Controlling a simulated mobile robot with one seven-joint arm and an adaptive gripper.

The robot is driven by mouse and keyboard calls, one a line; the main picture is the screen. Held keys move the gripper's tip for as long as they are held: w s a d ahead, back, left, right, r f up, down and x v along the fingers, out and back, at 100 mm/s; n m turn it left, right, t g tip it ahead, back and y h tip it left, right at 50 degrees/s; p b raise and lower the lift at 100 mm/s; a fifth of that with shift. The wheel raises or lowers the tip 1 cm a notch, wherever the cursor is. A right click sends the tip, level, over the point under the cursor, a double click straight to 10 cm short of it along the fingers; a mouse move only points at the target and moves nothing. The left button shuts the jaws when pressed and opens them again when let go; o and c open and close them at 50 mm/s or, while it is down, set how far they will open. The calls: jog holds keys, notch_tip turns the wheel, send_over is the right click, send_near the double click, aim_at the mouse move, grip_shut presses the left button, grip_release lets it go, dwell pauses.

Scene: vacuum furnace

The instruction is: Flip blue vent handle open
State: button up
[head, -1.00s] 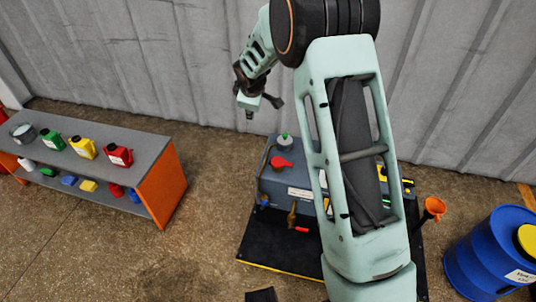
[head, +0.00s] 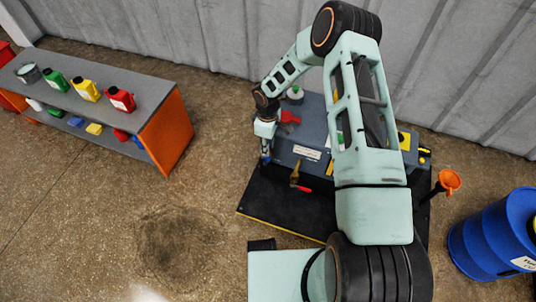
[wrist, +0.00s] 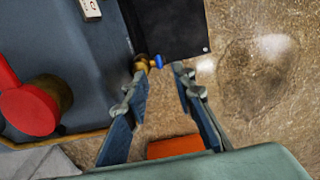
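The blue vent handle (wrist: 158,61) shows in the wrist view as a small blue piece on a brass fitting (wrist: 143,63) at the edge of the grey-blue furnace unit (wrist: 75,50). My gripper (wrist: 160,76) is open and empty, with the handle just beyond its fingertips and roughly in line with the gap between them. Contact cannot be told. In the head view my gripper (head: 266,152) points down at the left end of the furnace unit (head: 310,132); the blue handle cannot be made out there.
A large red handle (wrist: 28,108) stands on the unit's top, left in the wrist view. A brass valve with a red lever (head: 303,188) is on the front. The unit stands on a black mat (head: 270,212). A shelf (head: 150,115) is left; an orange funnel (head: 449,181) and blue barrel (head: 495,235) are right.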

aim_at(267, 160)
notch_tip(267, 160, down, 5)
jog(key=shift+f+b, duration=0.1)
jog(key=shift+b, duration=0.35)
grip_shut()
